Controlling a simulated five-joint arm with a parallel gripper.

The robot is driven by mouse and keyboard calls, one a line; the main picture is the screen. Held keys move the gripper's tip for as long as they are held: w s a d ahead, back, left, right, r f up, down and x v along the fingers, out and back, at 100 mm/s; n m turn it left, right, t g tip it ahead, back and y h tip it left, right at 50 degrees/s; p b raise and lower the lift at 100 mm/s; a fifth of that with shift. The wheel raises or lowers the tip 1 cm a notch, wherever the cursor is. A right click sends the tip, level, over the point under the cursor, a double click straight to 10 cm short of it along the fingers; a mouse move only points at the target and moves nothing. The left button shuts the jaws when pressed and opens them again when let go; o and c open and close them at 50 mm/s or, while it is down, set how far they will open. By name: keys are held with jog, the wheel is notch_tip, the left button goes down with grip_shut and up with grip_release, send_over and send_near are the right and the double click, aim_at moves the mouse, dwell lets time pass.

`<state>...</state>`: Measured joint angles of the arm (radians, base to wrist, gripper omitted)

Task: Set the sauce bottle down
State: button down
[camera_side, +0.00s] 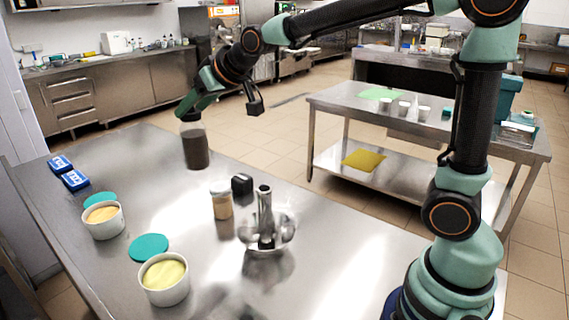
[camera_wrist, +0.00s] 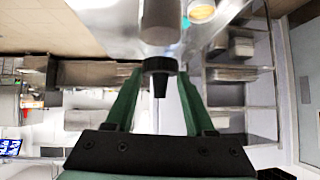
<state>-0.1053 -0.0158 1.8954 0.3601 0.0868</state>
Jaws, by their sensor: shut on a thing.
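The sauce bottle (camera_side: 195,150) is clear with dark brown contents and hangs upright below my gripper (camera_side: 190,113) in the side view, near the far edge of the steel table (camera_side: 130,160). My gripper is shut on its top. In the wrist view, the green fingers of my gripper (camera_wrist: 160,75) stand on either side of the bottle's dark tapered cap (camera_wrist: 160,66), and the bottle body (camera_wrist: 161,22) extends beyond it. I cannot tell whether the bottle's base touches the table.
A small jar (camera_side: 221,204), a black block (camera_side: 242,185) and a metal bowl (camera_side: 267,232) with an upright tool stand to the right. Two white tubs (camera_side: 103,221), (camera_side: 164,280), teal lids (camera_side: 148,247) and blue boxes (camera_side: 75,180) are left and front. The surface around the bottle is clear.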

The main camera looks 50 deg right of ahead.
jog(key=shift+w+a, duration=0.45)
jog(key=shift+w+a+f, duration=0.2)
jog(key=shift+f, duration=0.1)
notch_tip(320, 180, down, 19)
jog(key=shift+f, duration=0.2)
jog(key=shift+c, duration=1.3)
grip_release()
jog(key=shift+f, duration=0.15)
